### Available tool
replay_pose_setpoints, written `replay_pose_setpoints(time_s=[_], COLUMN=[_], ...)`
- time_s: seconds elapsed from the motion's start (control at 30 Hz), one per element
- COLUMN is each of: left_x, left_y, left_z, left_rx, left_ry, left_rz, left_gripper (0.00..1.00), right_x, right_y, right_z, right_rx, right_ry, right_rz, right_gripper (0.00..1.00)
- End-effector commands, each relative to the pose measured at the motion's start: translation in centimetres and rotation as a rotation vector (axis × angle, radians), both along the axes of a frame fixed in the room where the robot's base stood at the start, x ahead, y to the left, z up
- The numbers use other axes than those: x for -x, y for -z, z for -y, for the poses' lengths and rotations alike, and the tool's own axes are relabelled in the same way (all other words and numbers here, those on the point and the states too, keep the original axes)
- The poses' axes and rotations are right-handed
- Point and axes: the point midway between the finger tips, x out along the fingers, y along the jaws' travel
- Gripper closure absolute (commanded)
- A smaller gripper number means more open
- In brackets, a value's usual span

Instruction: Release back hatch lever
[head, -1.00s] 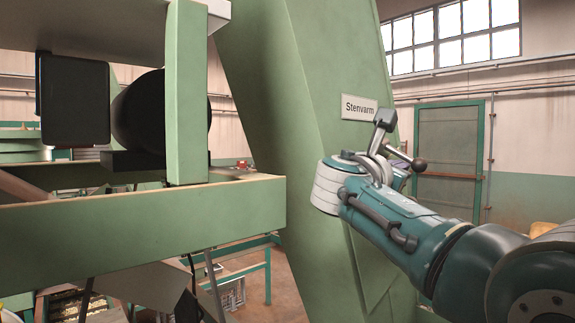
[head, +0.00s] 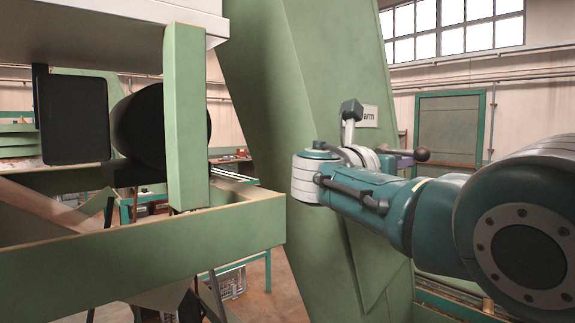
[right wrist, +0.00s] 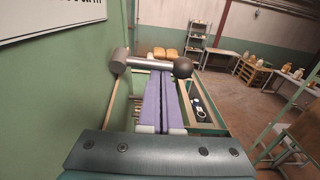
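The hatch lever has a grey bar (right wrist: 150,63) ending in a dark ball knob (right wrist: 183,67). In the right wrist view it lies crosswise at the tips of my right gripper (right wrist: 160,76). The two purple fingers are side by side, almost touching, and do not straddle the bar; whether they touch it is unclear. In the head view the knob (head: 422,154) shows just right of my right gripper (head: 404,158), beside the sloping green machine leg (head: 300,70). My wrist hides most of the lever there. The hatch itself cannot be made out. My left gripper is out of view.
A green frame beam (head: 150,243) crosses the left of the head view, with a black cylinder (head: 150,122) behind it. A partly hidden sign (head: 370,116) is on the leg. In the right wrist view, a green wall stands close left; tables and open floor (right wrist: 240,105) lie right.

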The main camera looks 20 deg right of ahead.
Motion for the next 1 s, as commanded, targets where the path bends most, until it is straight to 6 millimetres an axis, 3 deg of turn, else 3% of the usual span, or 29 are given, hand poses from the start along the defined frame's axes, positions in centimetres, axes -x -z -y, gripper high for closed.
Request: replay_pose_setpoints(time_s=[0.27,0.47,1.0], left_x=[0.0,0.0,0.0], left_y=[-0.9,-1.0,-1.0], left_z=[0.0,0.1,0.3], left_rx=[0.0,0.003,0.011], left_ry=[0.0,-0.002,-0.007], left_rz=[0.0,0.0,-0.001], left_gripper=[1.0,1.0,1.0], right_x=[0.2,0.2,0.1], right_y=[-1.2,-1.8,-2.2], right_z=[-0.4,-0.6,-0.9], right_rx=[0.001,0.037,0.034], right_ry=[0.001,0.051,0.048], right_rz=[-0.001,-0.125,-0.117], right_gripper=[1.0,1.0,1.0])
